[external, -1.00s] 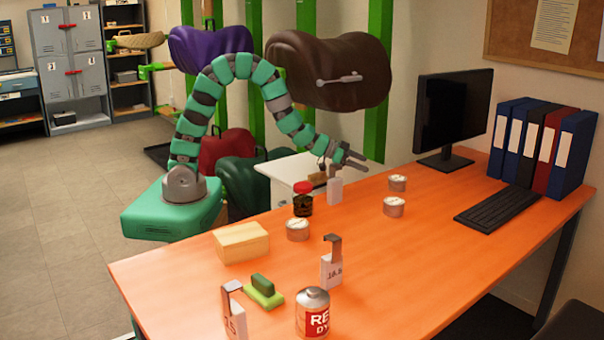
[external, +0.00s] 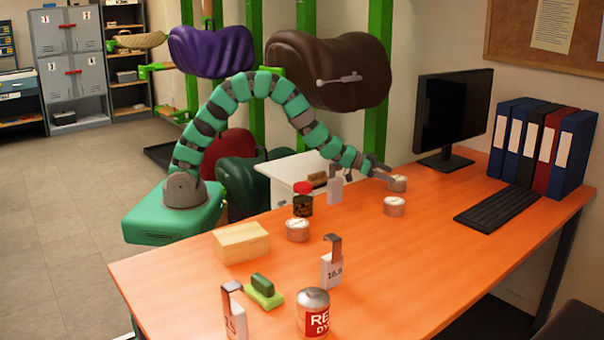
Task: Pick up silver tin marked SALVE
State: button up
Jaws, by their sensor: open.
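Three small silver tins stand on the orange desk: a far tin (external: 399,184), a nearer one (external: 394,207) and one at the left (external: 297,230). Their markings are too small to read, so I cannot tell which is SALVE. My gripper (external: 388,175) is open, low over the desk at the left side of the far tin. Its fingers overlap the tin's left edge in the picture. I cannot tell whether they touch it or reach around it.
A white tagged block (external: 335,190) and a red-lidded jar (external: 303,204) stand left of my gripper. A wooden block (external: 241,243), a green brush (external: 263,291), a red-labelled can (external: 313,314) and further tagged blocks are nearer. The monitor (external: 453,115) and keyboard (external: 497,205) are right. The desk's right front is clear.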

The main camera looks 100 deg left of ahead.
jog(key=shift+f+x, duration=0.25)
jog(key=shift+x, duration=0.85)
jog(key=shift+w, duration=0.2)
jog(key=shift+r, duration=0.1)
jog(key=c, duration=1.2)
jog(key=shift+o, duration=0.2)
jog(key=shift+r, duration=0.1)
jog(key=shift+r, duration=0.5)
notch_tip(320, 180, up, 3)
jog(key=shift+f+p, duration=0.1)
jog(key=shift+p, duration=0.45)
jog(key=s+d+r+p, duration=0.1)
jog(key=s+d+p, duration=0.1)
jog(key=s, duration=1.3)
jog(key=shift+s+d, duration=0.4)
jog(key=shift+d, duration=0.1)
